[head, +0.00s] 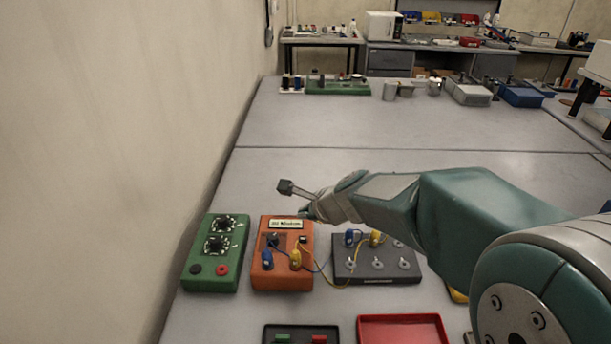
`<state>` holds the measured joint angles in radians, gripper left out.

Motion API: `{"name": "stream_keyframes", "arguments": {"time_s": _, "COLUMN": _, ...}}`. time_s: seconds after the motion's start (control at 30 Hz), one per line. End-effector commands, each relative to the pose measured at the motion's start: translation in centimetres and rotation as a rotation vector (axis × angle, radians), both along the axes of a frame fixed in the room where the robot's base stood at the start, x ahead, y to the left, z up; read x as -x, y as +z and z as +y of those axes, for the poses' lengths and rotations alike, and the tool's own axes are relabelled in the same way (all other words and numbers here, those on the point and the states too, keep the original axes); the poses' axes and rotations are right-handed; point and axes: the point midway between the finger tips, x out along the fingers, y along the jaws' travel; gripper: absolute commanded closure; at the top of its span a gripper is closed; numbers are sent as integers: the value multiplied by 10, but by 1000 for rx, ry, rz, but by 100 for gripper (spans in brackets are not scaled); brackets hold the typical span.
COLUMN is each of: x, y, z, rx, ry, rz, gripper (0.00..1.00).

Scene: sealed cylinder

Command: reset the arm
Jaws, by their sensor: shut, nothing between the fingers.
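My arm (470,205) reaches in from the right in the head view, teal and grey, across the grey bench. My gripper (286,186) is at its left end, shut and empty, above the back edge of an orange box. It points left and touches no object that I can make out. Part of the bench behind the arm is hidden.
An orange box (283,254) with wired plugs stands between a green dial box (211,253) and a dark terminal board (377,264). A red tray (402,330) and a dark tray (300,333) lie in front. A wall (120,130) bounds the left; the mid-bench (330,120) is clear.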

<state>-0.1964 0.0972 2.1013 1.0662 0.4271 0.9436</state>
Motion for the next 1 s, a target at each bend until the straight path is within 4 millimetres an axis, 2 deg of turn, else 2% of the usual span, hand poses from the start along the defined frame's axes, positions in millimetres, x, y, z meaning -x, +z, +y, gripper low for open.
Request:
{"name": "stream_keyframes", "arguments": {"time_s": 0.17, "x": 15, "y": 13, "z": -8, "rx": 63, "ry": 82, "rz": -50, "gripper": 100}}
{"name": "stream_keyframes", "arguments": {"time_s": 0.3, "x": 54, "y": 37, "z": -29, "rx": 240, "ry": 291, "rz": -164, "gripper": 100}}
{"name": "stream_keyframes", "arguments": {"time_s": 0.5, "x": 118, "y": 55, "z": -66, "rx": 552, "ry": 618, "rz": -301, "gripper": 100}}
{"name": "stream_keyframes", "arguments": {"time_s": 0.8, "x": 210, "y": 57, "z": -132, "rx": 1029, "ry": 1068, "rz": -369, "gripper": 100}}
{"name": "stream_keyframes", "arguments": {"time_s": 0.9, "x": 233, "y": 55, "z": -151, "rx": 1148, "ry": 1181, "rz": -353, "gripper": 100}}
{"name": "stream_keyframes", "arguments": {"time_s": 1.0, "x": 246, "y": 53, "z": -162, "rx": 1219, "ry": 1253, "rz": -335, "gripper": 100}}
